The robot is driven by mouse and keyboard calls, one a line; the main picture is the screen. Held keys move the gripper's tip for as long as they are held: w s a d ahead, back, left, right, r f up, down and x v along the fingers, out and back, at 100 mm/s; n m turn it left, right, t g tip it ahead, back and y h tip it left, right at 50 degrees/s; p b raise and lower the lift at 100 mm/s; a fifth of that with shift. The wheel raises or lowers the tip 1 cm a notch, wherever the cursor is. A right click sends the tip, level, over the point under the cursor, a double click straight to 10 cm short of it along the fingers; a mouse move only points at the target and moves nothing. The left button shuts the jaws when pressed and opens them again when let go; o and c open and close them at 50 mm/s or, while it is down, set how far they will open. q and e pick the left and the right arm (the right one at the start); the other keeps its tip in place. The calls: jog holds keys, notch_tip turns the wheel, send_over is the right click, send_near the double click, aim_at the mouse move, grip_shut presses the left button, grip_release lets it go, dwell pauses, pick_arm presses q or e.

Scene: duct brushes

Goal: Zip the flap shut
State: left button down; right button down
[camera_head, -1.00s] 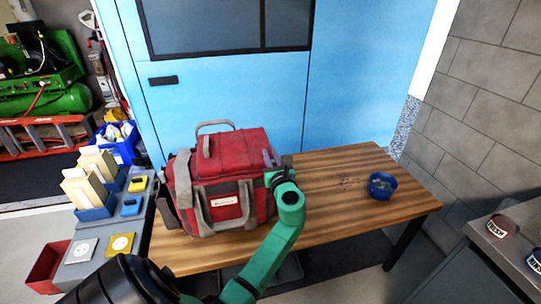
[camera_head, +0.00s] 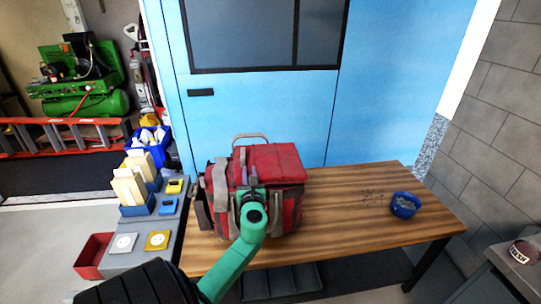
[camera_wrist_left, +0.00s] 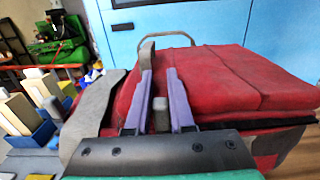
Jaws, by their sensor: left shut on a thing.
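The red and grey tool bag (camera_head: 285,205) stands upright on the wooden table. Its red top flap (camera_head: 277,162) lies over the top, and it fills the right of the left wrist view (camera_wrist_left: 235,75). My left gripper (camera_head: 250,177) is at the front left of the bag's top. In the left wrist view its two purple fingers (camera_wrist_left: 160,88) are close together, with a small grey piece (camera_wrist_left: 160,112) between them that looks like the zip pull. The zip line is mostly hidden by the gripper. A dark seam shows below the flap's right edge. My right gripper is not in view.
A blue bowl (camera_head: 404,206) stands on the right of the wooden table (camera_head: 350,225), with small dark bits near it. A grey side table (camera_head: 165,225) with bins and cards is at the left. The blue door (camera_head: 390,100) stands behind.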

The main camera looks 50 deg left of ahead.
pick_arm(q)
jog(key=s+a, duration=0.1)
jog(key=s, duration=0.1)
jog(key=s+a, duration=0.2)
jog(key=shift+s, duration=0.1)
jog(key=c, duration=0.8)
grip_release()
jog(key=shift+a, duration=0.1)
jog(key=b+v, duration=0.2)
jog(key=v, duration=1.2)
jog(key=shift+s, duration=0.25)
jog(key=shift+d, duration=0.2)
